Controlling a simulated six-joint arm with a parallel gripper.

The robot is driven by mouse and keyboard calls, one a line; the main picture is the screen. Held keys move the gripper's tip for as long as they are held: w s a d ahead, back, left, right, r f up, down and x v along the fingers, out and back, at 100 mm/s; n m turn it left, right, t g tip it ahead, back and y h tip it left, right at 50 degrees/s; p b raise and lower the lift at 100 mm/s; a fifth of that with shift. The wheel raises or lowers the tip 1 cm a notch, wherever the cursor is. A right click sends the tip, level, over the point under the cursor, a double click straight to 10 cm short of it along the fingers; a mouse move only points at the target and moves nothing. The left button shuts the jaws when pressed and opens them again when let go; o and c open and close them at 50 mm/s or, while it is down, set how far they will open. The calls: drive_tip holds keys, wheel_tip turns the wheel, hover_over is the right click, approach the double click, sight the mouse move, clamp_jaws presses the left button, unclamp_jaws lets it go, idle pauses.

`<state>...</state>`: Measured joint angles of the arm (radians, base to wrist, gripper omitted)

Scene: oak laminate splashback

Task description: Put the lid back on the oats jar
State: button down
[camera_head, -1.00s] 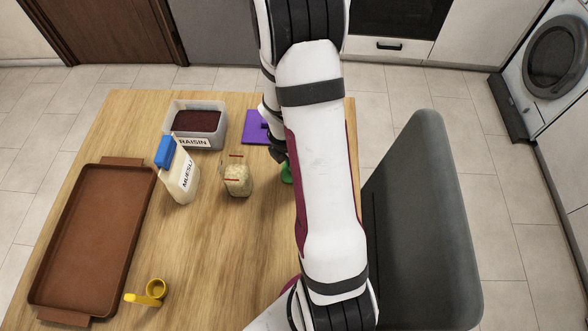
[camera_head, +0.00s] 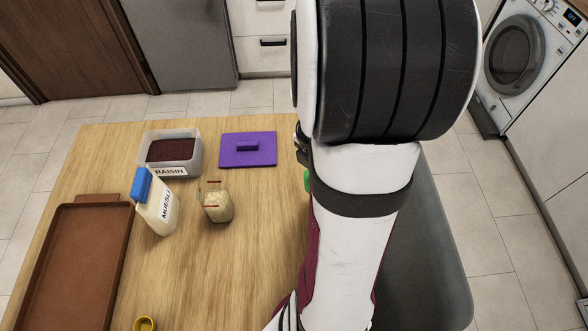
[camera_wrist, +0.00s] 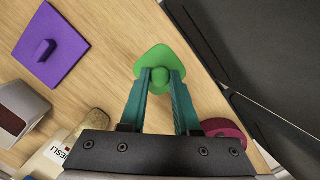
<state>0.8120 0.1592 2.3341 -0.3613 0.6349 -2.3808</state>
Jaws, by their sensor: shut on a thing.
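A green lid (camera_wrist: 155,65) with a raised knob is between my gripper's teal fingertips (camera_wrist: 160,80) in the wrist view. My gripper is shut on the knob. In the head view only a sliver of the green lid (camera_head: 307,181) shows beside my arm, which hides most of the gripper. Whether the lid is clear of the table is hard to tell. The lidless glass jar of pale oats (camera_head: 217,207) stands upright on the table, left of my gripper in the head view. In the wrist view its tan top (camera_wrist: 88,122) shows at lower left.
The muesli container (camera_head: 157,203) with a blue cap stands just left of the jar. A brown tray (camera_head: 118,222) and yellow cup (camera_head: 145,324) are nearer. A dark chair (camera_head: 435,250) stands at right.

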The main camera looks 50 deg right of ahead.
drive_tip(key=shift+w+r, duration=0.1)
drive_tip(key=shift+r, duration=0.25)
drive_tip(key=w+a+r+n, duration=0.3)
drive_tip(key=w+a+r, duration=0.1)
drive_tip(key=w+a, duration=0.45)
drive_tip(key=w+a+r+n, duration=0.3)
drive_tip(key=w+a+r, duration=0.1)
drive_tip(key=w+a, duration=0.4)
drive_tip(key=shift+t, duration=0.5)
drive_tip(key=shift+s+a+f, duration=0.2)
drive_tip(key=shift+s+f, duration=0.05)
drive_tip(key=shift+f, duration=0.8)
drive_tip(key=shift+s+a+f, duration=0.15)
drive_tip(key=shift+s+f, duration=0.1)
drive_tip(key=shift+f, duration=0.75)
drive_tip(key=shift+s+a+f, duration=0.2)
drive_tip(key=shift+s+f, duration=0.05)
drive_tip(key=shift+f, duration=0.8)
drive_tip(key=shift+f, duration=0.15)
drive_tip(key=shift+c, duration=0.4)
unclamp_jaws()
